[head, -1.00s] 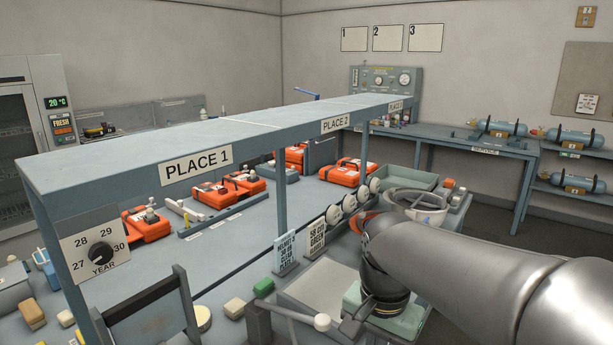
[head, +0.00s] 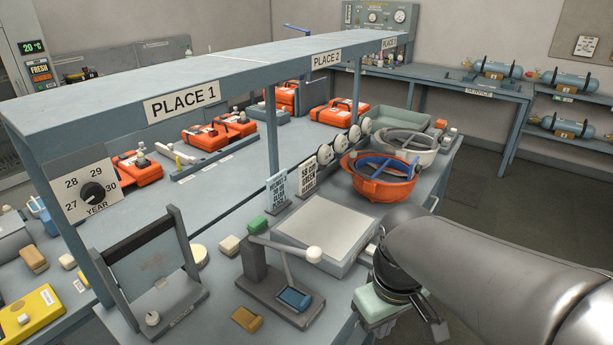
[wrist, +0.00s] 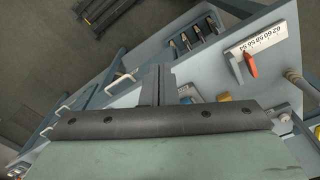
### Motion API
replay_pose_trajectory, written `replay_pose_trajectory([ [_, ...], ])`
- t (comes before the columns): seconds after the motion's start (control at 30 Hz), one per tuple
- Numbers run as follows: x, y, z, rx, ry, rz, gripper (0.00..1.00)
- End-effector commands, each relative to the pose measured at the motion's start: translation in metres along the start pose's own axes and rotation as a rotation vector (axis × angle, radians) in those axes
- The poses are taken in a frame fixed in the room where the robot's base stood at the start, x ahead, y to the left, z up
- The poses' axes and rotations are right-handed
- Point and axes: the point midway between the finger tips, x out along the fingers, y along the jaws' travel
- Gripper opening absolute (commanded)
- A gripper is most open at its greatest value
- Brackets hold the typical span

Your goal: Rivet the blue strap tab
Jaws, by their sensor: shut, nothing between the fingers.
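A blue tab (head: 294,299) lies on the grey base of a lever press (head: 262,283). I take it for the strap tab. The press lever is raised and ends in a white ball knob (head: 314,254). My gripper (head: 440,333) is at the lower right in the head view, right of the press and apart from it. In the wrist view my gripper's fingers (wrist: 157,84) are together with nothing between them. A small blue item (wrist: 187,92) shows beside them, partly hidden; I cannot tell whether it is the tab.
An orange helmet (head: 377,186) and a flat grey plate (head: 325,232) lie behind the press. A dark tilted frame (head: 150,265) stands further left. The wrist view shows a numbered strip (wrist: 262,40) with an orange pointer.

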Motion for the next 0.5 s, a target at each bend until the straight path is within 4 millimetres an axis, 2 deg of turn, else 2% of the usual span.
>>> replay_pose_trajectory([
  [0.03, -0.015, 0.001, -0.018, -0.131, -0.001, 0.001, 0.00],
  [0.2, -0.061, 0.001, -0.072, -0.630, -0.011, -0.004, 0.00],
  [0.5, -0.132, -0.013, -0.155, -1.490, -0.016, -0.029, 0.00],
])
